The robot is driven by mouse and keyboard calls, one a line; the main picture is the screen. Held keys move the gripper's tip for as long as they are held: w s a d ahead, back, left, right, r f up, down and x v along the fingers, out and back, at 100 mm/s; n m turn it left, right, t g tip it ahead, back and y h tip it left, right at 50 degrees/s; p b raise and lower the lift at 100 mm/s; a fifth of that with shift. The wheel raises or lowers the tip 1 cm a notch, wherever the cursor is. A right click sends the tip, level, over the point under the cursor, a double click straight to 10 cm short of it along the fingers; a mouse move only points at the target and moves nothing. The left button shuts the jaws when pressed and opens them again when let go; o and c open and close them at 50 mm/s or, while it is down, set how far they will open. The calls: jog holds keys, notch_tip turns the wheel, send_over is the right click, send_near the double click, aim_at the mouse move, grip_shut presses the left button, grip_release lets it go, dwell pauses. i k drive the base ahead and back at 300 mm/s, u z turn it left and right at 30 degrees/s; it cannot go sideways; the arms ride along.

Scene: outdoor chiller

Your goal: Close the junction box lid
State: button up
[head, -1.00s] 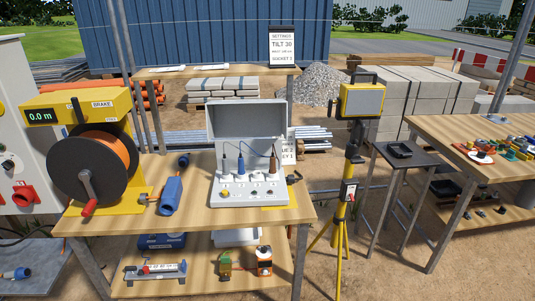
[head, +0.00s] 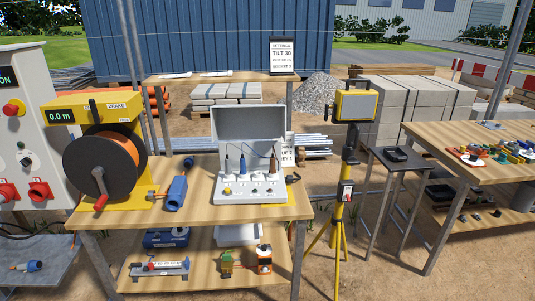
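The junction box (head: 250,190) is a light grey box on the wooden workbench in the head view. Its grey lid (head: 247,122) stands open, raised at the back and leaning slightly away. Inside or on the box, several plugs or terminals with blue, dark and brown bodies stand upright, with thin dark leads. A row of round fittings and a yellow knob (head: 227,191) show on the front. My gripper is not in view.
A cable reel (head: 103,165) and a blue connector (head: 176,193) are left of the box. A yellow work light on a tripod (head: 355,106) stands right of the bench. A small side table (head: 402,158) and another bench stand further right. Bare wood (head: 190,212) shows at the front.

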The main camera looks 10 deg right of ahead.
aim_at(243, 121)
jog(key=u, duration=0.15)
jog(key=i, duration=0.95)
jog(key=z, duration=0.1)
jog(key=k, duration=0.65)
jog(key=u, duration=0.4)
jog(key=i, duration=0.65)
jog(key=u, duration=0.25)
